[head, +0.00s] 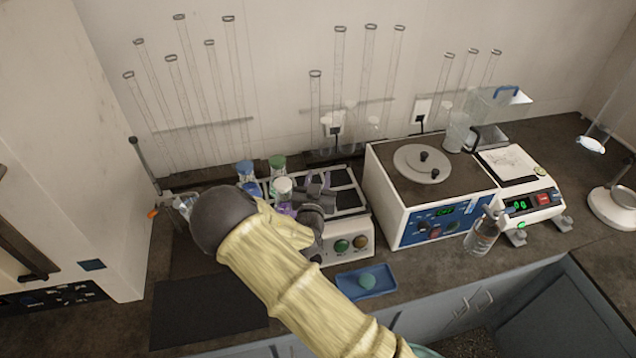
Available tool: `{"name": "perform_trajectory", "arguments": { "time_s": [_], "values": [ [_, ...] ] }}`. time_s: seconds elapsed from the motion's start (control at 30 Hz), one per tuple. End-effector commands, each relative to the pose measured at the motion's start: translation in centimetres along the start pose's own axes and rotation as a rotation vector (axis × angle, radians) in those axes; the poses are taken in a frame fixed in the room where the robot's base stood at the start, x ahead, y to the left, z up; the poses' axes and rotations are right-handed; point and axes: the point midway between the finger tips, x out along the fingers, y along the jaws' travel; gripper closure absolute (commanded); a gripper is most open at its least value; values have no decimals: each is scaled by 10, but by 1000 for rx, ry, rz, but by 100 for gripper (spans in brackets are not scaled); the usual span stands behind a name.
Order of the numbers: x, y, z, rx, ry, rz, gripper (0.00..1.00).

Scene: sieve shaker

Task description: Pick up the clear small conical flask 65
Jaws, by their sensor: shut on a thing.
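My gripper (318,184) is over the right part of the orbital shaker's platform, beyond my dark wrist. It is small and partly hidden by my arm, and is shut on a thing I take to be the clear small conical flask. The flask's outline is too small and faint to make out there. To the left of my gripper stand vessels with a blue cap (245,168), a green cap (277,162) and a white cap (283,185). Purple shows just below the white-capped one. Another clear glass vessel (184,203) shows at the left of my arm, partly covered.
The shaker (358,241) has knobs on its front. A white box with a round lid (398,200), a balance (535,205) and a clear bottle (482,238) stand to the right. A blue tray (380,285) lies in front. Tall glass tubes line the wall. A dark mat (195,315) is bare.

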Motion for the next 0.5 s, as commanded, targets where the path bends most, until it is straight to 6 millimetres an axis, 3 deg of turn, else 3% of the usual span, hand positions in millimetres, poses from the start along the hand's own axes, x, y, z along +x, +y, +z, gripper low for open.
{"name": "perform_trajectory", "arguments": {
  "time_s": [0.5],
  "values": [
    [0,0,-34,3,2,0,100]
  ]
}}
